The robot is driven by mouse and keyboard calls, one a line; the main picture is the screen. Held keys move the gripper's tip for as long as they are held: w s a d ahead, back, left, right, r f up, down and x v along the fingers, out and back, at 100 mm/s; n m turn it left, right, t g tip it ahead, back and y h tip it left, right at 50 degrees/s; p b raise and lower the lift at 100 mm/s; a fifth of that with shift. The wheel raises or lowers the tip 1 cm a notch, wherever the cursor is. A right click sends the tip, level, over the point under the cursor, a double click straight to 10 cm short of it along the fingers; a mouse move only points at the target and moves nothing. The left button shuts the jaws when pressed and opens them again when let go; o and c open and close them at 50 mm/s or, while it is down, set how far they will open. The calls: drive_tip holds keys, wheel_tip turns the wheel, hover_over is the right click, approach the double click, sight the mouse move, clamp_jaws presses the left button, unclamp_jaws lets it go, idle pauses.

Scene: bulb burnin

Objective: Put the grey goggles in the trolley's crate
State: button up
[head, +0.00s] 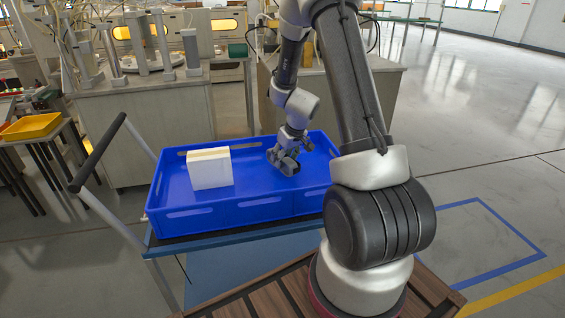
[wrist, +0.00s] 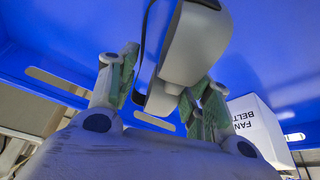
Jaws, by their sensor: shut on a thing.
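The grey goggles (wrist: 195,45) are in the wrist view, between the two green-padded fingers of my gripper (wrist: 160,90), which is shut on them. A dark strap or edge runs along their left side. In the head view my gripper (head: 284,163) points down inside the right half of the blue crate (head: 185,222), below its rim. The goggles are hard to tell apart from the gripper there. The crate lies on the trolley (head: 200,240), and its blue inside fills much of the wrist view. I cannot tell whether the goggles touch its floor.
A white box (head: 210,170) stands in the crate left of my gripper; its "FAN BELT" print (wrist: 255,125) shows in the wrist view. The trolley's handle (head: 97,155) rises at left. A workbench (head: 150,120) stands behind, and a yellow tray (head: 32,126) is at far left.

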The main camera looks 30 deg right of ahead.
drive_tip(key=shift+f, duration=1)
drive_tip(key=shift+f, duration=0.1)
drive_tip(key=o, duration=1)
drive_tip(key=shift+o, duration=0.2)
